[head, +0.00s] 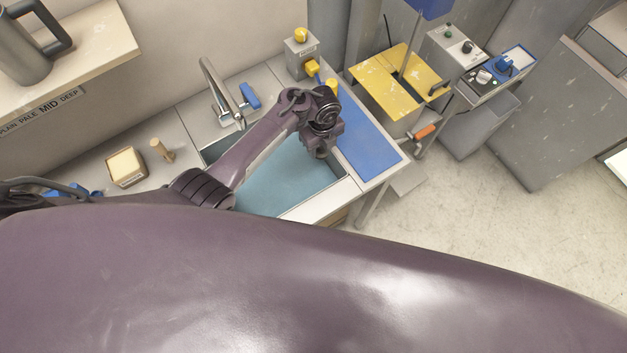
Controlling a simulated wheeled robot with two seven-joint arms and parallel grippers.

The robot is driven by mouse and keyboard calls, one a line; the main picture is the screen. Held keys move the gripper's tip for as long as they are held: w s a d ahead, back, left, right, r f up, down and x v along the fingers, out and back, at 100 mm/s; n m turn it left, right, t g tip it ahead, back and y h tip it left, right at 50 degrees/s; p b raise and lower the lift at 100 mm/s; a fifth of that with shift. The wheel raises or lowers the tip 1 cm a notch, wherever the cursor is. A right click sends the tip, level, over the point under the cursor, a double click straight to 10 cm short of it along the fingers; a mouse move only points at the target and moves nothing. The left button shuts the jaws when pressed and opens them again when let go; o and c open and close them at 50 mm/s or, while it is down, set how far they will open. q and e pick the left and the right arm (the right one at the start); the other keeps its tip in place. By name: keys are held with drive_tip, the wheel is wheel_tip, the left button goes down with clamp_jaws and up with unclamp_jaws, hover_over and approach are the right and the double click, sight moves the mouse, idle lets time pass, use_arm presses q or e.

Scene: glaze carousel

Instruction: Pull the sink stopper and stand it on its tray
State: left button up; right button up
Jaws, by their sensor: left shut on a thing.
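The sink (290,184) holds blue-green water or has a blue-green floor; I cannot tell which. My left arm reaches in over it from the left. My left gripper (320,150) points down over the right part of the sink, near the edge of the blue mat. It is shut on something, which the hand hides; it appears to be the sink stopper. No stopper shows clearly elsewhere. A blue flat mat or tray (368,148) lies on the counter right of the sink. My right gripper is not in view.
A tap (222,95) with a blue lever stands behind the sink. A grey box with yellow knobs (302,55) is at the back. A wooden peg (161,150) and a sponge-like block (126,167) stand left. A yellow-topped bin (385,88) is at right.

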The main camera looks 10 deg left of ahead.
sight(350, 128)
use_arm(q)
drive_tip(key=shift+w+d+f+b, duration=0.1)
drive_tip(key=shift+w+d+b, duration=0.35)
drive_tip(key=shift+w+b, duration=0.3)
drive_tip(key=shift+w+d+r+b, duration=0.1)
drive_tip(key=shift+w+d+b, duration=0.35)
drive_tip(key=shift+w+b, duration=0.3)
drive_tip(key=shift+w+d+f+b, duration=0.1)
drive_tip(key=shift+w+d+b, duration=0.35)
drive_tip(key=shift+w+b, duration=0.3)
drive_tip(key=w+d+b, duration=0.1)
drive_tip(key=w+b, duration=0.1)
drive_tip(key=b, duration=0.1)
drive_tip(key=shift+w+d, duration=0.1)
drive_tip(key=shift+d, duration=0.1)
drive_tip(key=w+d+b, duration=0.1)
drive_tip(key=b, duration=0.2)
drive_tip(key=w+d+b, duration=0.1)
drive_tip(key=w+b, duration=0.1)
drive_tip(key=b, duration=0.1)
drive_tip(key=shift+w, duration=0.3)
drive_tip(key=shift+w+d+b, duration=0.3)
drive_tip(key=shift+w+b, duration=0.15)
drive_tip(key=shift+b, duration=0.5)
drive_tip(key=shift+w, duration=0.1)
drive_tip(key=shift+f+b, duration=0.1)
drive_tip(key=shift+b, duration=0.2)
drive_tip(key=shift+f+b, duration=0.75)
drive_tip(key=shift+f, duration=0.1)
